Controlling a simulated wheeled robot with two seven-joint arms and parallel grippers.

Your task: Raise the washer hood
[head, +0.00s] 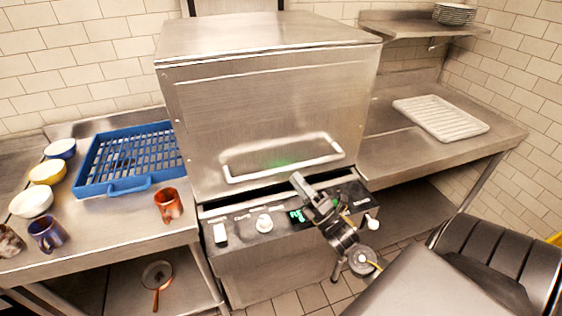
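The washer hood (270,110) is a big stainless steel box in the middle of the head view. It is down, with a thin dark gap between its lower edge and the control panel below. Its bar handle (285,172) runs across the lower front. My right gripper (300,184) is in front of the panel, just below the right part of the handle. I cannot tell whether it touches the handle or whether its fingers are apart. My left gripper is not in view.
A blue rack (130,160), several cups and bowls, and a copper mug (168,204) stand on the left counter. A white tray (440,117) lies on the right counter. A shelf (415,24) with plates (454,13) hangs above it. A pan (157,275) lies on the lower left shelf.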

